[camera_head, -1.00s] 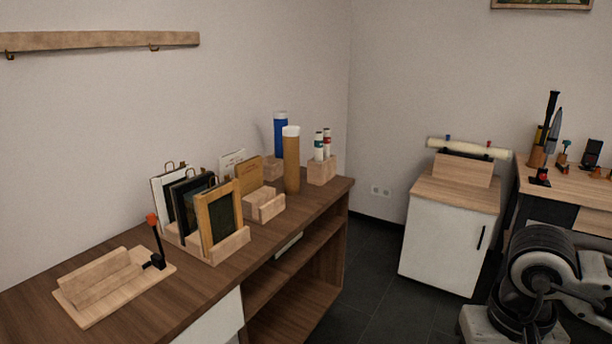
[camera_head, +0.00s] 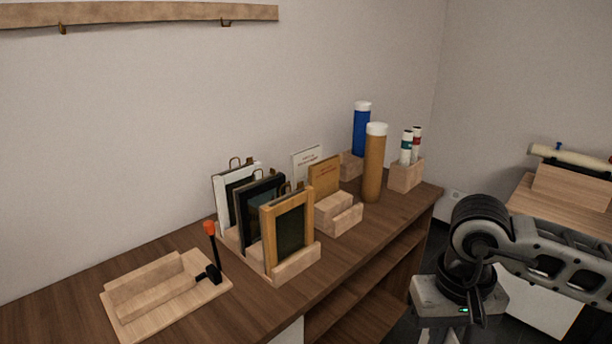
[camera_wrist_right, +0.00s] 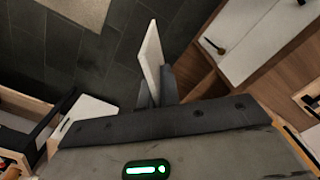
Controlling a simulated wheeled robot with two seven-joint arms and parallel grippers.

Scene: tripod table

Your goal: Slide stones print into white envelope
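In the right wrist view my right gripper (camera_wrist_right: 157,92) is shut on a thin pale card (camera_wrist_right: 152,55), seen nearly edge-on. Its face is not readable, so I cannot tell whether it is the stones print. In the head view my right arm is at the lower right, and its fingertips and the card cannot be made out. A white card-like piece with small lettering (camera_head: 307,157) stands upright in a stepped wooden holder, behind a tan one (camera_head: 324,176). I cannot tell whether the white piece is the white envelope. My left gripper is not in view.
A wooden rack with white, black and wood frames (camera_head: 287,233) stands on the brown counter (camera_head: 215,325). A wooden stand (camera_head: 150,290) with an orange-tipped lever is at the left. Blue (camera_head: 361,130) and tan (camera_head: 374,165) tubes stand farther back. Counter is clear along its front.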

